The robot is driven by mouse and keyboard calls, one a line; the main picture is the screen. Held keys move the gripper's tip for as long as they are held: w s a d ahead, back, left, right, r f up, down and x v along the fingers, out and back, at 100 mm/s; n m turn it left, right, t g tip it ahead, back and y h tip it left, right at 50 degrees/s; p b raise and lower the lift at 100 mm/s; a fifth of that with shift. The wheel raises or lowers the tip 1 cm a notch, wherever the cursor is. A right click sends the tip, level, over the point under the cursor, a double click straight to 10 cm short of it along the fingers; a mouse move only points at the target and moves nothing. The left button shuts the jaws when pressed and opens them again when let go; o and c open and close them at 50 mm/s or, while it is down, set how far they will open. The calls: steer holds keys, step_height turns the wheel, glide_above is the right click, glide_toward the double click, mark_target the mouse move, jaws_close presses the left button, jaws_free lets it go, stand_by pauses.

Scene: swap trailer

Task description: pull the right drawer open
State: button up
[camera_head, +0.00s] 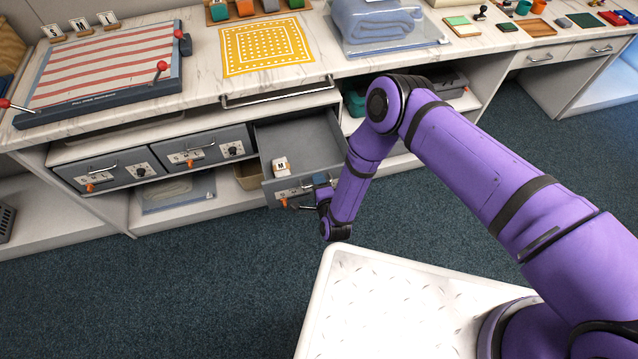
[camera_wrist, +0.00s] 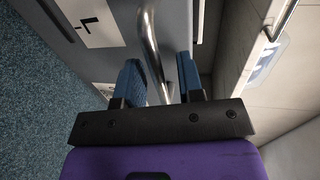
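The right drawer (camera_head: 302,140) is grey and stands pulled out from the cabinet, with its inside showing. A small wooden block with a white "M" label (camera_head: 281,166) is in it near the front. My gripper (camera_head: 312,190) is at the drawer's front. In the wrist view the drawer's metal handle (camera_wrist: 149,40) runs between the two blue fingers of my gripper (camera_wrist: 160,75). Gaps show between the fingers and the bar, so the gripper looks open around the handle. The drawer front (camera_wrist: 105,55) carries a white label.
Two more grey drawers, left (camera_head: 100,168) and middle (camera_head: 190,150), are closed in the same row. The marble counter (camera_head: 205,90) above carries a striped board (camera_head: 105,65) and a yellow cloth (camera_head: 265,47). Blue carpet (camera_head: 210,260) in front is clear.

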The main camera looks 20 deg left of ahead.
steer(key=v, duration=1)
steer(key=shift+s+d, duration=0.25)
steer(key=shift+s, duration=0.05)
